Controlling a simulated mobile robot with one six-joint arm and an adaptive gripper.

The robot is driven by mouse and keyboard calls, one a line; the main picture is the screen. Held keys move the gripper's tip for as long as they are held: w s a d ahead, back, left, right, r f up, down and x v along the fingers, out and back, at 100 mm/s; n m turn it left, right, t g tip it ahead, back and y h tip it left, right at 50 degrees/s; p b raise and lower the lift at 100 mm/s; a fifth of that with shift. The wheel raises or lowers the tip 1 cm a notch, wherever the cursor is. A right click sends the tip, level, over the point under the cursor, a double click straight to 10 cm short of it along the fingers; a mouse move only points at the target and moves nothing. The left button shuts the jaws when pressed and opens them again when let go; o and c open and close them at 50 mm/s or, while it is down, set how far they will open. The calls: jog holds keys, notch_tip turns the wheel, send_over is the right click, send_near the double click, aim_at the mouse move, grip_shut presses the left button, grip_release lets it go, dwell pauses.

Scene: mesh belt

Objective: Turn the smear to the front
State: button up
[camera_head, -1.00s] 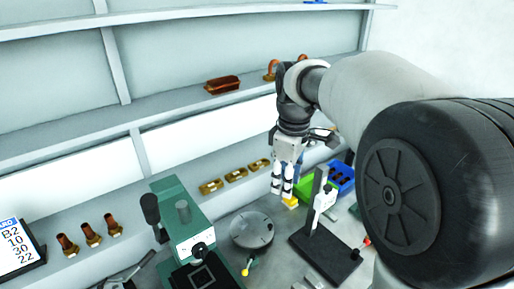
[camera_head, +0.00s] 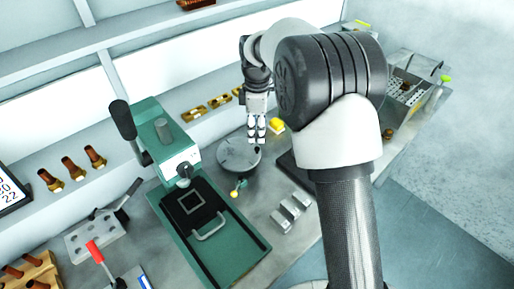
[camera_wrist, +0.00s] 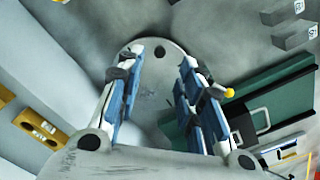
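A round grey disc (camera_head: 236,160) lies on the bench beside the green press. A small yellow-knobbed lever shows at its near edge. My gripper (camera_head: 256,139) points down at the disc's far right part. In the wrist view the disc (camera_wrist: 150,75) shows between and beyond the fingers, with a dark round spot near its rim. My gripper's fingers (camera_wrist: 160,108) stand apart with nothing between them. I cannot tell from these frames whether the fingers touch the disc.
The green press (camera_head: 222,232) with a black-handled lever stands just left of the disc. Brass blocks (camera_head: 220,101) sit on the ledge behind. A yellow object (camera_head: 277,125) lies right of my gripper. Grey metal blocks (camera_head: 290,211) lie at the front right.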

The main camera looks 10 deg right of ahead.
aim_at(257, 148)
notch_tip(257, 148, down, 7)
jog(key=shift+r+b, duration=0.1)
jog(key=shift+b, duration=0.8)
jog(key=shift+c, duration=0.6)
grip_shut()
